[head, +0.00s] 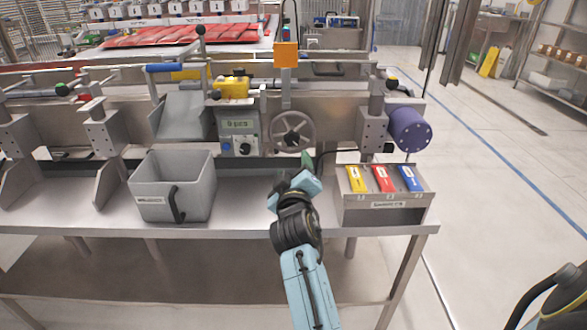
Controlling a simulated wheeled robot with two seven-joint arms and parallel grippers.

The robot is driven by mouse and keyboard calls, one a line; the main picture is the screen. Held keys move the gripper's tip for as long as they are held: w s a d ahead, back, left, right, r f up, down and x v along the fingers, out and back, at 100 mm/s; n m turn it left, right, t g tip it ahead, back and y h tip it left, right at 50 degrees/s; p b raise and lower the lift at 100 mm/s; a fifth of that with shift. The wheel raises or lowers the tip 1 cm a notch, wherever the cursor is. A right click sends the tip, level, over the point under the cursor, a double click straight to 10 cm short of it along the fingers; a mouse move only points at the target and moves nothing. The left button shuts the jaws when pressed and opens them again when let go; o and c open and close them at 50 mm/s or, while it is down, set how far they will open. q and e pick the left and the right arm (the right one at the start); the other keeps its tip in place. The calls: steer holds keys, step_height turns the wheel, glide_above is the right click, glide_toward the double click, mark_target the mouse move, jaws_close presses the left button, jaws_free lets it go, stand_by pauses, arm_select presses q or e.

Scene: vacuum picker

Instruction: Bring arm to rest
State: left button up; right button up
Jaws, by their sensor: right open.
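My right arm comes in from the bottom middle, light blue with a black wrist. My right gripper (306,168) is open at its end, over the table between the grey bin and the metal holder. A small green shape shows at its tip, and I cannot tell whether it is part of the gripper. The fingers are small and partly hidden by the wrist. My left gripper is not in view.
A grey bin (150,208) stands left on the table (255,222). A metal holder (385,210) with yellow, red and blue pieces stands right. Behind are a control box (238,128), a handwheel (292,118) and a purple roller (410,128).

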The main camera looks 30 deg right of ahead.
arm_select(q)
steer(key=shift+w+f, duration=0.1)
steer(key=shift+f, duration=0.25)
arm_select(e)
steer(key=shift+s+a, duration=0.3)
steer(key=shift+s, duration=0.25)
